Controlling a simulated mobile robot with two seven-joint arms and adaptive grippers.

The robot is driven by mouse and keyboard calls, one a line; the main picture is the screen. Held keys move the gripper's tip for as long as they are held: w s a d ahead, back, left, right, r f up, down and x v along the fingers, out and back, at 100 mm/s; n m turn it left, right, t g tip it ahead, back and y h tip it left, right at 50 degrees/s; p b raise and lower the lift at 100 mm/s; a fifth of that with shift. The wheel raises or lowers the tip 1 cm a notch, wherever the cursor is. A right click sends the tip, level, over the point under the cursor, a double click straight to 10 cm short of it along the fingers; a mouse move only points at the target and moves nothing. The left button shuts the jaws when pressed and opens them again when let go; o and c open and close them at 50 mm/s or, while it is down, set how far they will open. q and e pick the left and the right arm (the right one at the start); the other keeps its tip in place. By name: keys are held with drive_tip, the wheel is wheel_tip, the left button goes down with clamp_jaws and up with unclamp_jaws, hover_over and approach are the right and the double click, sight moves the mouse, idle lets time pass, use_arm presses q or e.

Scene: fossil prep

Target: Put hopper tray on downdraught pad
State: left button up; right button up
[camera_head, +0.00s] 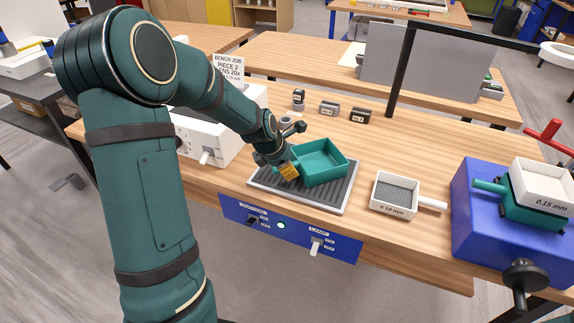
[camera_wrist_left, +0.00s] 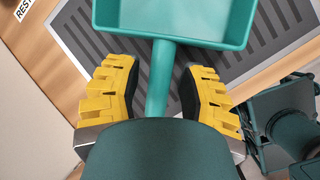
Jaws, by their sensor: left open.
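The teal hopper tray (camera_head: 322,178) is a shallow, empty open box with a handle. It appears to rest on the downdraught pad (camera_head: 299,196), a dark ribbed plate with a pale frame. My left gripper (camera_head: 288,172) is at the tray's near-left side. In the left wrist view, its yellow fingers (camera_wrist_left: 157,92) stand apart on either side of the tray's handle (camera_wrist_left: 160,75), with gaps visible between fingers and handle. The tray (camera_wrist_left: 175,22) lies beyond the fingertips, over the grey slats of the pad (camera_wrist_left: 215,58). My right gripper is not visible.
A white sieve (camera_head: 396,209) marked 0.19 mm lies right of the pad. A blue machine (camera_head: 480,215) farther right holds a teal part and a white 0.15 mm sieve (camera_head: 541,190). A white box (camera_head: 205,135) stands left. Small dark blocks (camera_head: 345,111) sit behind the tray.

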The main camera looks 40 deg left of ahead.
use_arm(q)
drive_tip(key=p+v, duration=0.3)
drive_tip(key=v, duration=0.8)
drive_tip(key=shift+r, duration=0.2)
drive_tip(key=shift+s, duration=0.1)
